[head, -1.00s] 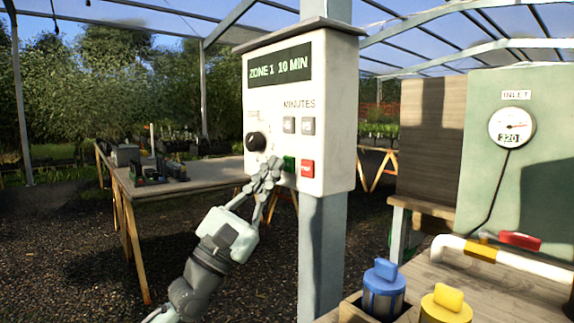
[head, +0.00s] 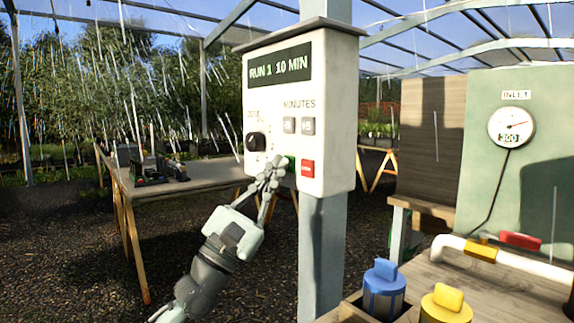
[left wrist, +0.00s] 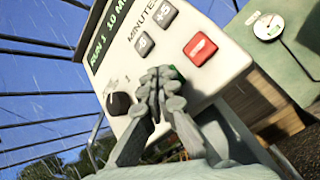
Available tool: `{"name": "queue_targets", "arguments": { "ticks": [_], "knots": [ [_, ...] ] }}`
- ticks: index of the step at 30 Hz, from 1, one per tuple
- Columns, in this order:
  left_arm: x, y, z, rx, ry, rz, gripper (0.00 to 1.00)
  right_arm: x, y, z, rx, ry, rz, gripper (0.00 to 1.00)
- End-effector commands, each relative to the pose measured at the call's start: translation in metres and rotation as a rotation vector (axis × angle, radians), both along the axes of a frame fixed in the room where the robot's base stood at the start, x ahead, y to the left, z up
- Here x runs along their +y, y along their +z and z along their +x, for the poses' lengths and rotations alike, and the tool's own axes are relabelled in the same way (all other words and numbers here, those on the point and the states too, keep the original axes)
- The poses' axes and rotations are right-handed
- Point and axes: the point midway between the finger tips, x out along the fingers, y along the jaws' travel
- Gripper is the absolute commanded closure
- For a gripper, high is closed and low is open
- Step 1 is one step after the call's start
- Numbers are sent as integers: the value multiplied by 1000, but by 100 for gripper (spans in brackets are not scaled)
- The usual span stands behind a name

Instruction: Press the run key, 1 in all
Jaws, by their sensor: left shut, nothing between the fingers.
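The white control box (head: 325,150) hangs on a grey post, and its display (head: 280,65) reads "RUN 1 10 MIN". The green run key (head: 290,163) sits low on the panel, left of the red key (head: 307,169). My left gripper (head: 278,164) is shut and empty, its fingertips at the green key and partly covering it. In the left wrist view the shut fingertips (left wrist: 160,78) lie over the panel, with only a bit of the green key (left wrist: 176,73) showing beside them. Contact with the key cannot be told for sure. My right gripper is not in view.
A black dial (head: 255,141) and two grey minute keys (head: 298,125) are on the same panel. A gauge (head: 511,127) labelled inlet reads about 300. Blue (head: 384,285) and yellow (head: 445,303) capped parts stand front right. A table (head: 200,172) stands behind left.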

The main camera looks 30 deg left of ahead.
Motion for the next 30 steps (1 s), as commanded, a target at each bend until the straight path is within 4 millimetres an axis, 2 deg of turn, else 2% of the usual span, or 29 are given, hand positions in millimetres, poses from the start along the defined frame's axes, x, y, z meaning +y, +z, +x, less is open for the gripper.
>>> {"name": "queue_targets", "arguments": {
  "ticks": [13,24,30],
  "knots": [
    [0,0,1,0,0,0,100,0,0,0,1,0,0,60],
    [5,-1,-13,1,-1,0,100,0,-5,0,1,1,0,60],
    [5,0,-13,0,0,0,100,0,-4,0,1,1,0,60]
  ]
}}
